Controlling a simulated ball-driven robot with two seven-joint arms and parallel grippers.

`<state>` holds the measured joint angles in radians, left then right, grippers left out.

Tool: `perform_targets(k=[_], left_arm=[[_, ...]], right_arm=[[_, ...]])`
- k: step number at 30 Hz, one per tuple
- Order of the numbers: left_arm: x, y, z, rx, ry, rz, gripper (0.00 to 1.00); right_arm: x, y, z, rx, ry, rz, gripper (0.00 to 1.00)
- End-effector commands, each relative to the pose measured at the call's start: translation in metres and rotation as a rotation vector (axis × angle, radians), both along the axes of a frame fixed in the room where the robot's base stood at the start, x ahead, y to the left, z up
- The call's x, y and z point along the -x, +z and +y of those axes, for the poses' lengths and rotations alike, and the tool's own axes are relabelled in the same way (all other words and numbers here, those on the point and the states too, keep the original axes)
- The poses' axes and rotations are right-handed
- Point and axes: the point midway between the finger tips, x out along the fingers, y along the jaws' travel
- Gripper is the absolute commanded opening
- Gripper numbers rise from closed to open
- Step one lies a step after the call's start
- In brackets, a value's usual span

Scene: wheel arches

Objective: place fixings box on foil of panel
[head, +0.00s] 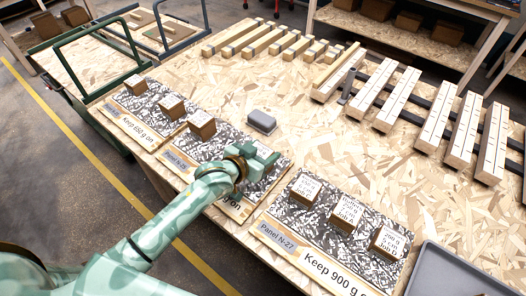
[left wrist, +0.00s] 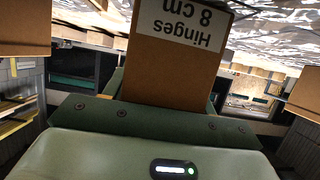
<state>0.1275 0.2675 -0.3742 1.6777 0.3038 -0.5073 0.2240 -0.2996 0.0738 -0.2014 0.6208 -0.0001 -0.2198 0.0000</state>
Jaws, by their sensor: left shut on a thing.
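My left gripper (head: 262,162) is over the right part of the middle panel's crinkled silver foil (head: 225,146). It is shut on a brown fixings box (left wrist: 165,75) whose white label reads "Hinges 8 cm", upside down in the left wrist view. The gripper mostly hides this box in the head view; I cannot tell whether it touches the foil. Another labelled box (head: 202,125) sits at the middle panel's left end. The right panel, N-27 (head: 278,238), reads "Keep 900 g on" and bears three boxes. The left panel (head: 125,122) bears two. My right gripper is not in view.
A grey lidded case (head: 262,121) lies on the chipboard table behind the middle panel. Wooden slats (head: 455,130) stand along the back and right. A grey tray (head: 450,272) is at the front right. A green-framed cart (head: 95,65) stands at the left.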

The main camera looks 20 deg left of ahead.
Motion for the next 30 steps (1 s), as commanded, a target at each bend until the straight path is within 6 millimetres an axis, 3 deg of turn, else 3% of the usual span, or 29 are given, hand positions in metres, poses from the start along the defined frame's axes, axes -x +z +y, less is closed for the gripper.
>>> perform_targets(k=[3, 4, 6, 17, 30], left_arm=[[0.000, -0.001, 0.000, 0.001, 0.000, -0.002, 0.19], [0.000, -0.001, 0.000, 0.000, 0.000, 0.000, 0.65], [0.000, -0.001, 0.000, 0.000, 0.000, 0.000, 0.78], [0.005, 0.004, 0.002, 0.000, 0.000, 0.000, 0.78], [0.086, 0.041, 0.031, -0.002, -0.001, -0.001, 0.78]], right_arm=[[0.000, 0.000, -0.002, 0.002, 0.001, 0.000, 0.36], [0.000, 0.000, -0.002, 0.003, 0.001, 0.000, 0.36], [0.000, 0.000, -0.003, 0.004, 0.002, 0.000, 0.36], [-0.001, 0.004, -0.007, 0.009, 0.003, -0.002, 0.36], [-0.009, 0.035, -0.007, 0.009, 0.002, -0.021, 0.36]])
